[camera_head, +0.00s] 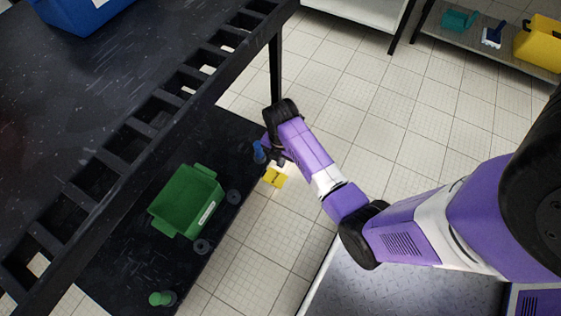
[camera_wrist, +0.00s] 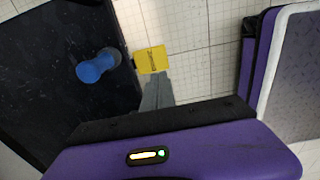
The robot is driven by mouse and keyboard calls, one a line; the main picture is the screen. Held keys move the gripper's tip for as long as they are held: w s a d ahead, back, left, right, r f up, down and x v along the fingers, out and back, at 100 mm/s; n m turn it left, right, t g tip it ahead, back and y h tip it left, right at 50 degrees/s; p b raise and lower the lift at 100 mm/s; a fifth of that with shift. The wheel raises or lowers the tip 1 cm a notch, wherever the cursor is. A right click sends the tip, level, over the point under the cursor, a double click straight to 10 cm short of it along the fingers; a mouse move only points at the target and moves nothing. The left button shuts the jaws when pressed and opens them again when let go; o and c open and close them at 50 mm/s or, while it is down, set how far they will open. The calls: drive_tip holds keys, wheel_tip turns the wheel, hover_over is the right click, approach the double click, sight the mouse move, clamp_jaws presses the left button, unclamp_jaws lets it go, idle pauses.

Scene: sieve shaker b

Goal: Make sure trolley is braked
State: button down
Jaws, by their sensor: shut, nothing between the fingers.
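The black trolley-like frame (camera_head: 125,261) stands at the left of the head view, with a slotted upper edge and a dark lower shelf. Its lower shelf also shows in the wrist view (camera_wrist: 60,112). A small yellow plate (camera_head: 275,177) sits just beyond the shelf's edge. In the wrist view the yellow plate (camera_wrist: 151,60) bears a dark marking. I cannot tell whether it is raised or pressed. My gripper (camera_head: 281,162) is shut and empty. In the wrist view its closed fingertips (camera_wrist: 156,77) point at the plate's lower edge; contact is unclear.
A blue-topped object (camera_wrist: 96,66) stands on the lower shelf beside the fingers. A green bin (camera_head: 187,203), dark round pieces (camera_head: 202,246) and a green-topped object (camera_head: 162,298) are also there. The tiled floor (camera_head: 400,120) is clear to the right.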

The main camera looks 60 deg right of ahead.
sight(283, 181)
wheel_tip(283, 181, down, 12)
drive_tip(key=b, duration=0.6)
drive_tip(key=shift+f, duration=0.15)
drive_tip(key=shift+s, duration=0.1)
drive_tip(key=shift+s+f+t+p, duration=0.3)
drive_tip(key=shift+s+f+t, duration=0.35)
drive_tip(key=shift+t, duration=0.35)
drive_tip(key=shift+s+f+t+b, duration=0.3)
drive_tip(key=shift+f+t+b, duration=0.25)
drive_tip(key=shift+f, duration=0.35)
drive_tip(key=shift+s+f+t+b, duration=0.25)
drive_tip(key=shift+f+t+b, duration=0.3)
drive_tip(key=shift+f, duration=0.35)
drive_tip(key=shift+s+f, duration=0.15)
